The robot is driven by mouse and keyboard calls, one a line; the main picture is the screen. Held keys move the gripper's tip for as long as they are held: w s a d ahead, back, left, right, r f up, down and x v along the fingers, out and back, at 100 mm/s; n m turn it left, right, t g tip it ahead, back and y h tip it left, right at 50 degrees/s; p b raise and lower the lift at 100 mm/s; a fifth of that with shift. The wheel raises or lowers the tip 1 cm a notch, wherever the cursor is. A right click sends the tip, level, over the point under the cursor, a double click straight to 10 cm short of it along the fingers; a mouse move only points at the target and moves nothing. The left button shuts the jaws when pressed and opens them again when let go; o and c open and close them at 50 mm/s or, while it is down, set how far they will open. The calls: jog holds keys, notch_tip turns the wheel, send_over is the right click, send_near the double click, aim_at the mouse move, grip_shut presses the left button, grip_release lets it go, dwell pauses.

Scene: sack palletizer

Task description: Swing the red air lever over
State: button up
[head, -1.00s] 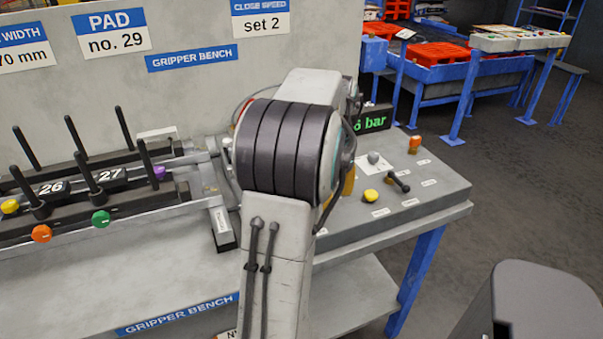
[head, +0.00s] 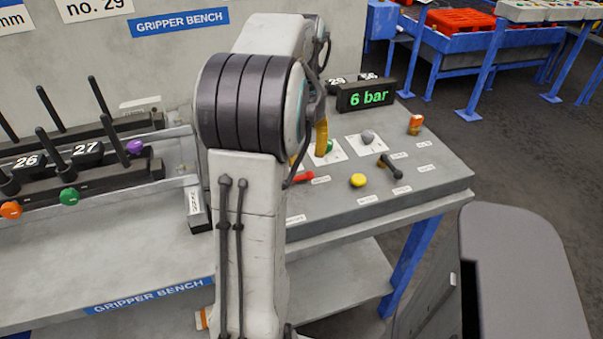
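The red lever (head: 303,177) shows as a short red bar on the sloped grey control panel (head: 400,210), just right of my arm. My arm covers its left part, so I cannot tell its full length or exact position. My arm stands in front of the panel's left side and hides my gripper. I cannot make out any fingertips. An ochre piece beside my arm may belong to its far end.
The panel also carries a yellow button (head: 358,180), a black lever (head: 390,167), a grey knob (head: 367,136), an orange knob (head: 415,125) and a display (head: 366,95) reading "6 bar". Pad racks (head: 85,175) with upright black rods stand at left.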

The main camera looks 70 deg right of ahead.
aim_at(302, 178)
jog(key=shift+a+m, duration=0.1)
jog(key=shift+m, duration=0.3)
jog(key=shift+f, duration=0.3)
jog(key=shift+f+b, duration=0.8)
jog(key=shift+f, duration=2.55)
jog(key=shift+c, duration=0.2)
grip_shut()
